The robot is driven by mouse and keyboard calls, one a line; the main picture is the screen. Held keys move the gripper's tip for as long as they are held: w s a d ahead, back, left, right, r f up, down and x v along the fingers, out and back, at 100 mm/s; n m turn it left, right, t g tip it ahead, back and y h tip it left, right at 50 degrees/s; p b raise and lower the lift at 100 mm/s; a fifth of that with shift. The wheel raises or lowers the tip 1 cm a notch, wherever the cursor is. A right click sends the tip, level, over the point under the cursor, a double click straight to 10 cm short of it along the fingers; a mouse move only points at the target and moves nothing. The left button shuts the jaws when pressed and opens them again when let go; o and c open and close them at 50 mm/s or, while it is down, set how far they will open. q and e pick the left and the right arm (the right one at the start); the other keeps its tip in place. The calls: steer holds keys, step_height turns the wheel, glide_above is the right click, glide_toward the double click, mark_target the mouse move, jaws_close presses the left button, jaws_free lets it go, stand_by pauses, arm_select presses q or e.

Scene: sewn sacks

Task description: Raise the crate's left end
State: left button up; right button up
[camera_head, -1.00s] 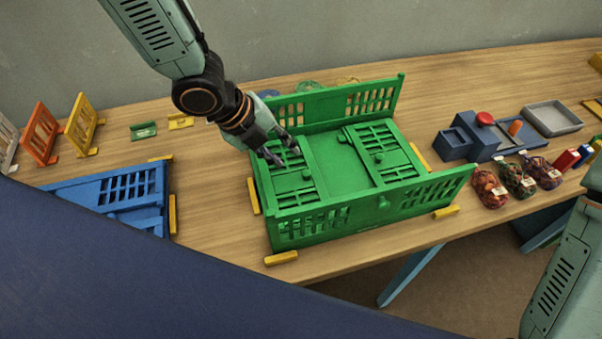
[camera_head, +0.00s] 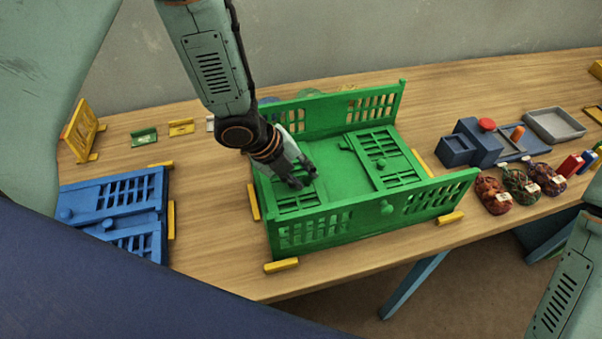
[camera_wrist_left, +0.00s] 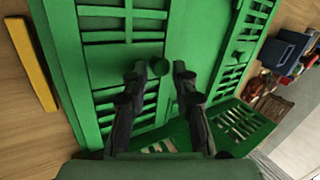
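The green crate (camera_head: 347,222) stands on the table with its front and back walls upright. Its left end panel (camera_head: 298,201) and right end panel (camera_head: 384,156) lie folded down inside. My left gripper (camera_head: 303,178) points down over the left end panel. In the left wrist view my left gripper (camera_wrist_left: 157,68) has its fingers apart, with a green knob (camera_wrist_left: 160,66) showing between the fingertips. I cannot tell whether they touch it. In the head view the gripper hides this knob. Only part of my right arm shows at the lower right; its gripper is out of view.
Yellow blocks (camera_head: 281,265) lie on the table around the crate. A blue folded crate (camera_head: 115,205) lies to the left. Filled net sacks (camera_head: 493,196), a blue device (camera_head: 478,143) and a grey tray (camera_head: 554,122) are to the right.

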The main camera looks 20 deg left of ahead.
arm_select(q)
steer(key=shift+c, duration=0.7)
steer(key=shift+w, duration=0.15)
jaws_close()
